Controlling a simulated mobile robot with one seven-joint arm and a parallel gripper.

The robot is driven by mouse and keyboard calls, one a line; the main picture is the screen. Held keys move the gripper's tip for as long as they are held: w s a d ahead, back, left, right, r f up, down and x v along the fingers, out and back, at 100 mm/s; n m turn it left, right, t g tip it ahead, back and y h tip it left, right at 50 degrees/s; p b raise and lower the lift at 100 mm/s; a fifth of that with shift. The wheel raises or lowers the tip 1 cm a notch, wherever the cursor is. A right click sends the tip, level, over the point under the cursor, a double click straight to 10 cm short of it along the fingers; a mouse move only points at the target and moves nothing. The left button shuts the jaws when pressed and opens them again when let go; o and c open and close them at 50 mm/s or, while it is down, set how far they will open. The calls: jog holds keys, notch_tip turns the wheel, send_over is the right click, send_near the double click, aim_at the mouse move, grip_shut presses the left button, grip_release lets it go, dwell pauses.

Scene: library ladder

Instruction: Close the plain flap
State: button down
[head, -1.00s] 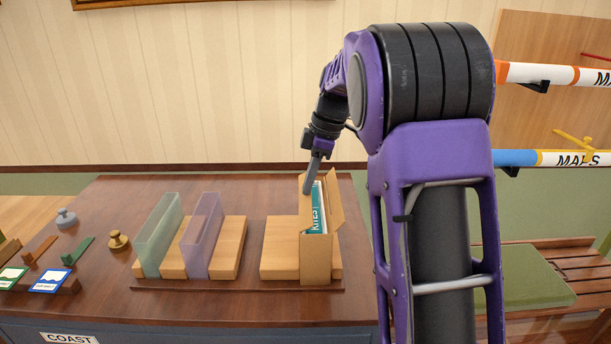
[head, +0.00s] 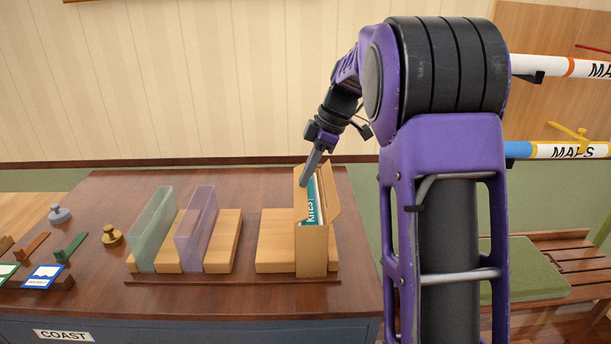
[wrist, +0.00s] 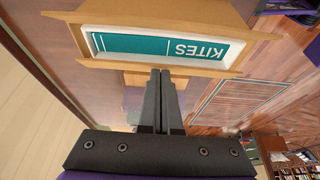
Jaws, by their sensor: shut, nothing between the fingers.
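A tan box (head: 311,260) stands upright on the desk with its top open. A teal book marked KITES (head: 313,203) sits inside it; the book also shows upside down in the wrist view (wrist: 160,47). One flap (head: 300,203) stands up at the box's left side and another (head: 331,204) stands out at its right. I cannot tell which is the plain one. My gripper (head: 304,184) is shut and empty, its fingers slanting down at the top of the left flap. In the wrist view the closed fingertips (wrist: 160,72) are at the box's edge; contact is unclear.
Wooden blocks (head: 276,240) flank the box on a low board. A green clear panel (head: 153,230) and a purple one (head: 196,230) stand to the left among more blocks. A brass weight (head: 111,236) lies farther left. A bench (head: 560,262) is at right.

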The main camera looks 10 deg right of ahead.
jog(key=shift+d+f, duration=0.1)
jog(key=y+b, duration=0.1)
jog(key=b, duration=0.1)
jog(key=d+f+y+b, duration=0.1)
jog(key=y+b, duration=0.1)
jog(key=shift+s+d+f+t, duration=0.1)
jog(key=shift+d+t, duration=0.05)
jog(key=shift+t, duration=0.15)
jog(key=shift+d+f, duration=0.1)
jog(key=shift+d, duration=0.05)
dwell(0.6)
